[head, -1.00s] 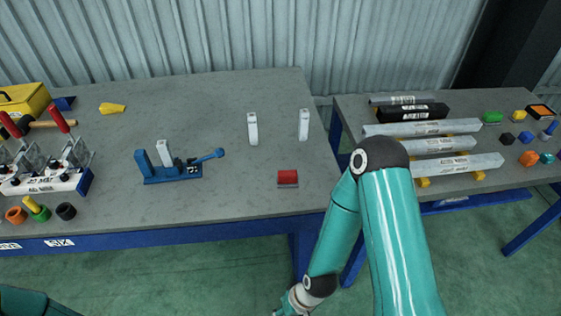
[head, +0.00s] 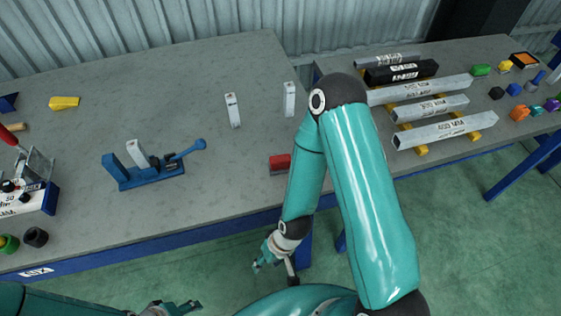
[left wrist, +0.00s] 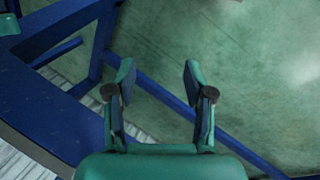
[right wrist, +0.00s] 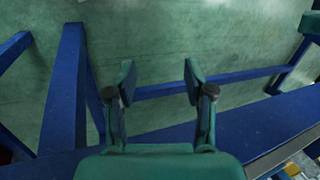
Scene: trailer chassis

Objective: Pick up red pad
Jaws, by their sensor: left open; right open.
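The red pad (head: 280,162) is a small red block on a grey base, lying near the front edge of the left workbench. My right arm partly covers its right side. My right gripper (head: 262,262) hangs in front of the bench, below and nearer than the pad. In the right wrist view its fingers (right wrist: 158,85) are open and empty. My left gripper (head: 185,308) shows low at the bottom of the head view. In the left wrist view its fingers (left wrist: 158,85) are open and empty, with the floor and blue bench frame beyond.
On the left workbench (head: 220,75) stand two white upright blocks (head: 233,110) and a blue clamp fixture (head: 150,170). The right bench holds metal bars (head: 440,132) on yellow supports. The bench's blue front edge (head: 150,243) lies between my grippers and the top.

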